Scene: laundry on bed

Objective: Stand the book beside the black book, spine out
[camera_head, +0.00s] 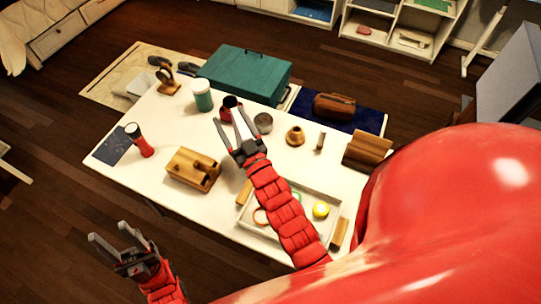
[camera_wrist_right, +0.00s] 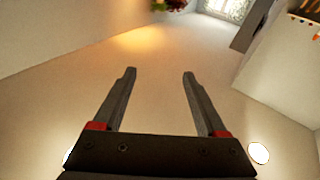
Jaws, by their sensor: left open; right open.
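I cannot make out a black book for sure in either view. A flat dark blue-grey item (camera_head: 112,146), possibly a book or mat, lies at the left end of the white table. My right gripper (camera_head: 226,114) is open above the middle of the table, near a dark red cup. The right wrist view shows its fingers (camera_wrist_right: 159,72) apart with nothing between them, facing a pale plain surface. My left gripper (camera_head: 107,231) is open and empty, over the floor in front of the table's left part.
The white table (camera_head: 232,205) holds a red flashlight (camera_head: 140,142), a green-and-white jar (camera_head: 202,96), a wooden block holder (camera_head: 193,170) and a shallow white tray (camera_head: 330,204). A teal box (camera_head: 245,76) stands behind. White shelves (camera_head: 400,20) with coloured items are at the back.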

